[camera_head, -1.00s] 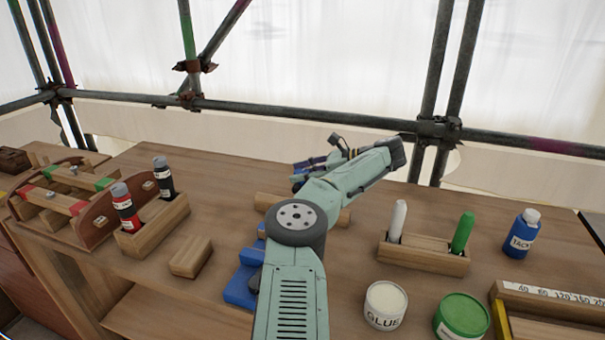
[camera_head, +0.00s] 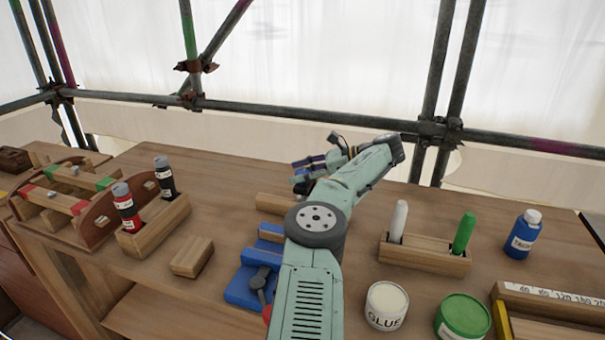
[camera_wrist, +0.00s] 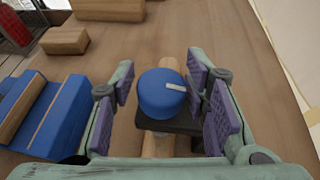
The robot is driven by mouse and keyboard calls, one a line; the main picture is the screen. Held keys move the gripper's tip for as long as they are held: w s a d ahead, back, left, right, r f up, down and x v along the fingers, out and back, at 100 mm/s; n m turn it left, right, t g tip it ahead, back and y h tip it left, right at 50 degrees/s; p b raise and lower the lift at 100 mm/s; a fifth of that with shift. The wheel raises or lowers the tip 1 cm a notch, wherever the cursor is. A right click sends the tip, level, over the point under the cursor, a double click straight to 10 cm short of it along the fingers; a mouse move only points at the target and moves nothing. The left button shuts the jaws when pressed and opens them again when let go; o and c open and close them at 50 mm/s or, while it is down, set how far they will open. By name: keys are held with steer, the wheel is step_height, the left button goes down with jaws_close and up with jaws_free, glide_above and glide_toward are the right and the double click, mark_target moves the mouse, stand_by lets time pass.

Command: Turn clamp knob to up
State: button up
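The clamp knob (camera_wrist: 161,93) is a round blue cap with a white mark across its top, pointing right in the wrist view. It sits on a black block (camera_wrist: 172,121) on a round wooden bar (camera_wrist: 158,146). My gripper (camera_head: 314,172) is open, with its purple-padded fingers on either side of the knob in the wrist view. The right pads look close to the knob; a gap shows on the left. I cannot tell whether they touch it. In the head view my arm and gripper hide the knob, and part of the wooden bar (camera_head: 272,203) shows.
A blue vise-like fixture (camera_head: 243,290) with a dark lever lies left of my arm. A wooden block (camera_head: 192,257) and a bottle rack (camera_head: 152,235) stand farther left. A marker holder (camera_head: 425,262), glue pot (camera_head: 386,305), green tin (camera_head: 461,317) and blue bottle (camera_head: 524,234) stand right.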

steer(key=shift+o, duration=1.1)
steer(key=shift+d, duration=0.2)
steer(key=v, duration=1.2)
